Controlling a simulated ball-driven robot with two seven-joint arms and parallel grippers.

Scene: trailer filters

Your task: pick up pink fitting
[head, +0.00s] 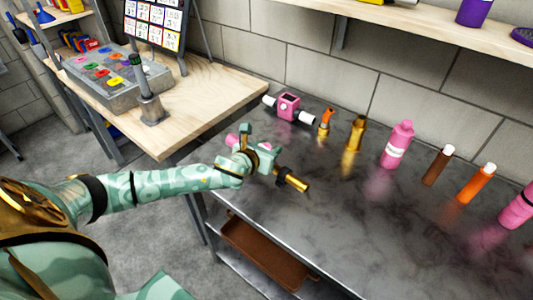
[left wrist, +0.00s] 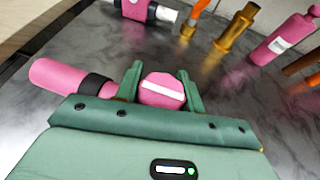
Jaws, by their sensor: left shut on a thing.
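My left gripper (head: 254,154) is over the near left part of the grey counter, shut on the pink fitting (head: 232,140). The fitting has a pink end to the left and a gold end with a black ring to the right. In the left wrist view its round pink middle with a white stripe (left wrist: 162,90) sits between the two green fingers (left wrist: 160,85). Its pink end and black collar stick out to the left there. The gripper hides part of it, and I cannot tell if it touches the counter. My right gripper is not in view.
A pink block with white ends (head: 288,106) lies on the counter (head: 370,220) behind. An orange and gold fitting (head: 325,122), a gold fitting (head: 356,132), a pink bottle (head: 397,146) and brown and orange tubes stand along the back. A wooden table (head: 215,90) is at left. The counter's front middle is clear.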

